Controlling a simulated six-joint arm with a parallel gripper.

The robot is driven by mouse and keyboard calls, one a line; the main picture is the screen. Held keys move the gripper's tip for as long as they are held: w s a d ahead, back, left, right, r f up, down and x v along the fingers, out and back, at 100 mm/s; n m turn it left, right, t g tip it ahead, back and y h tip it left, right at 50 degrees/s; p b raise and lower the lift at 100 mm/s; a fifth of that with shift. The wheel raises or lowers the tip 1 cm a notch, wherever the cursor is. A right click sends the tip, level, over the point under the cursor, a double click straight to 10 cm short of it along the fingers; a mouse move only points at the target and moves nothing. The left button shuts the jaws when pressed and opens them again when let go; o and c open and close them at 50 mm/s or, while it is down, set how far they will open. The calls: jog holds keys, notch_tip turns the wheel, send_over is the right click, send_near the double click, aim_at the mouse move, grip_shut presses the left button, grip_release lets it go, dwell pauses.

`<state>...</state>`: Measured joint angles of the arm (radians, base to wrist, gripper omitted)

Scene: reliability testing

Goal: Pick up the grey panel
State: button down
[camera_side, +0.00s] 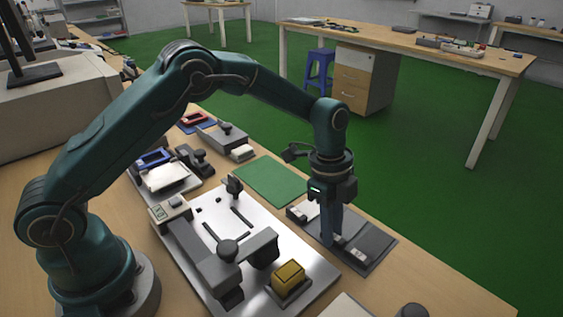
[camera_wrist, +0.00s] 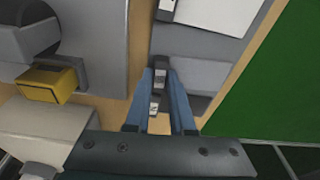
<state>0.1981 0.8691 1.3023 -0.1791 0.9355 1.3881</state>
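A flat dark grey panel (camera_side: 376,243) lies near the right edge of the table in the side view. In the wrist view a grey panel surface (camera_wrist: 198,48) lies just beyond and right of the fingertips. My gripper (camera_side: 331,240) points straight down at the panel's left part. In the wrist view my gripper's two blue fingers (camera_wrist: 160,78) stand apart, with a small black-and-white block (camera_wrist: 158,100) showing between them. I cannot tell whether the fingers touch it. The fingers hide part of the panel.
A metal fixture plate (camera_side: 205,262) with dark clamps stands left of my gripper, with a yellow block (camera_side: 289,276) near its front corner. A green mat (camera_side: 266,181) lies behind. A white-topped piece (camera_side: 300,210) sits close beside my gripper.

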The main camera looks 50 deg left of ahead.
jog(key=shift+r, duration=2.55)
